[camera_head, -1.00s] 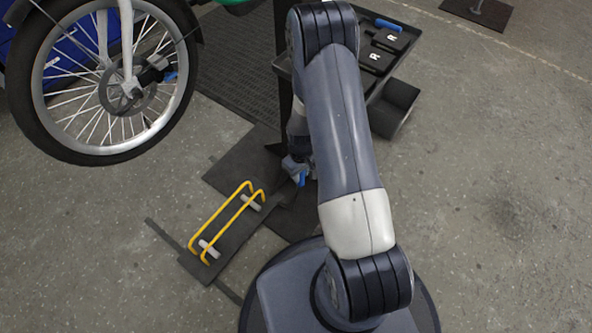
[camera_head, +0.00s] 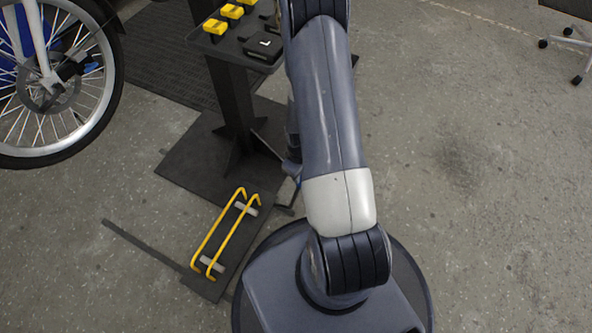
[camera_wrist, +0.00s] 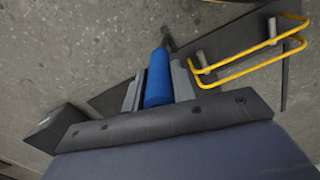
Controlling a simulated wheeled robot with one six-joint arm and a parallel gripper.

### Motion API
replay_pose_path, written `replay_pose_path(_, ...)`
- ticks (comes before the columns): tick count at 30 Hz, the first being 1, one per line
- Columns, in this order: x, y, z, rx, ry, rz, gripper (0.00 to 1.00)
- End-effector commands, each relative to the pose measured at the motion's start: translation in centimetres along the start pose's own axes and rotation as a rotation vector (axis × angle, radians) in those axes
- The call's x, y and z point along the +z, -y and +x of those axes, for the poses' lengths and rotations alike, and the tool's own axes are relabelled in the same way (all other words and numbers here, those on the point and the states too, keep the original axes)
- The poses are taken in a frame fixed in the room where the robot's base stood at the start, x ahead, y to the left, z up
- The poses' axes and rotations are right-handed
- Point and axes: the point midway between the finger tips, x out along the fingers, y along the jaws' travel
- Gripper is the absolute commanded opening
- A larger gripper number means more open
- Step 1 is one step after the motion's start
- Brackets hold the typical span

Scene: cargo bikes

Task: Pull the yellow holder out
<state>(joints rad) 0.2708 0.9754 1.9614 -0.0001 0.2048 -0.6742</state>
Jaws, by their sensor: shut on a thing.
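The yellow holder (camera_head: 222,236) is a bent yellow wire frame on a narrow dark plate (camera_head: 232,262) low on the floor, with short grey rollers. It also shows at the upper right of the wrist view (camera_wrist: 250,72). My gripper (camera_wrist: 158,82) is shut on a blue cylindrical handle (camera_wrist: 158,75) to the left of the yellow frame. In the wrist view a dark thin part leads away from the handle; how it joins the holder's plate is unclear. In the head view my arm hides most of the gripper.
A dark stand column (camera_head: 232,105) rises from a wide base plate (camera_head: 195,165) behind the holder, with a tool tray (camera_head: 255,62) on top. A bike wheel (camera_head: 50,90) is at upper left. A dark bar (camera_head: 140,240) lies left of the holder.

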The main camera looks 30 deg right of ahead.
Motion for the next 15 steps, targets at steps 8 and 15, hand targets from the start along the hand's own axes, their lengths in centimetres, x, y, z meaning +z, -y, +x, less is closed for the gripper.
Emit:
replay_pose_path(8,0.15,0.09,0.03,-0.003,0.003,0.0,0.0)
replay_pose_path(15,0.08,0.04,0.02,-0.001,0.002,0.0,0.42)
